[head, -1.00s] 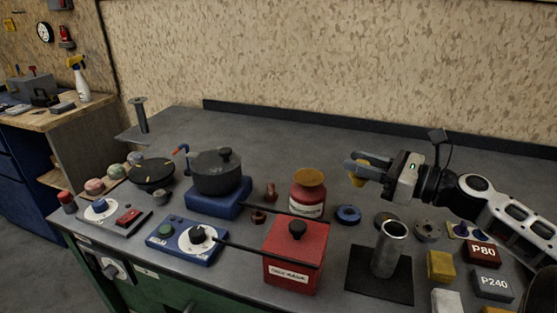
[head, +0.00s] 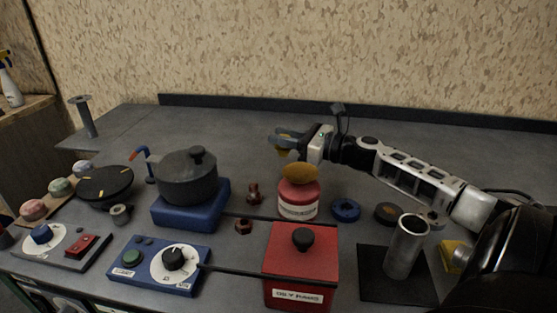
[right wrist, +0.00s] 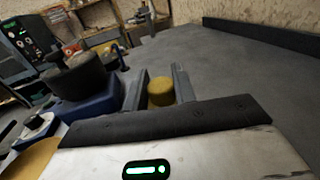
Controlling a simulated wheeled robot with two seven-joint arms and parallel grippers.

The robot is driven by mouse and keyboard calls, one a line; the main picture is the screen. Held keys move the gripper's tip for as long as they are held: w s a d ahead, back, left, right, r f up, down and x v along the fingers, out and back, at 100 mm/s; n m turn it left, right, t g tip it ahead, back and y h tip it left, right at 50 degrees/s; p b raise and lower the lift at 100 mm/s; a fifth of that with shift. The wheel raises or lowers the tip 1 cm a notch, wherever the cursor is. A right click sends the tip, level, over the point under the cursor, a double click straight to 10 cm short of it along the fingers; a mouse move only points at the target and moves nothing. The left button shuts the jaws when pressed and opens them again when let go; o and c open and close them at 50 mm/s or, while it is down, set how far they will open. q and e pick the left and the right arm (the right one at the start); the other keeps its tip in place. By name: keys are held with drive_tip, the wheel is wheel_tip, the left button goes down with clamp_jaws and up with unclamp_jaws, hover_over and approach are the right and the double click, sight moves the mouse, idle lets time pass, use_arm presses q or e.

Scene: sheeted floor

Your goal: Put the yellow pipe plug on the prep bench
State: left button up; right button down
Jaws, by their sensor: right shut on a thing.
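My right gripper (head: 284,138) is shut on the yellow pipe plug (head: 284,153), held above the grey bench top behind the red jar. The plug shows between the two fingers in the right wrist view (right wrist: 160,92); its lower part is hidden there. In the head view the fingers partly cover it. The grey bench (head: 325,133) carries many items; no label shows whether it is the prep bench. A wooden-topped bench (head: 28,112) stands at the far left, mostly out of view. My left gripper is not in view.
A red jar with a yellow-brown lid (head: 298,198), a dark pot (head: 187,178) on a blue block, a red box (head: 301,265) and a metal cylinder (head: 406,246) crowd the front. The back strip of the grey bench is clear.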

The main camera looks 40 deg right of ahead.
drive_tip(key=f, duration=0.1)
drive_tip(key=w+f, duration=0.2)
drive_tip(key=shift+w+d+b, duration=0.2)
drive_tip(key=shift+d+b, duration=0.05)
drive_tip(key=shift+b, duration=0.05)
drive_tip(key=shift+f, duration=1.35)
drive_tip(key=shift+f, duration=0.15)
drive_tip(key=c, duration=1.1)
unclamp_jaws()
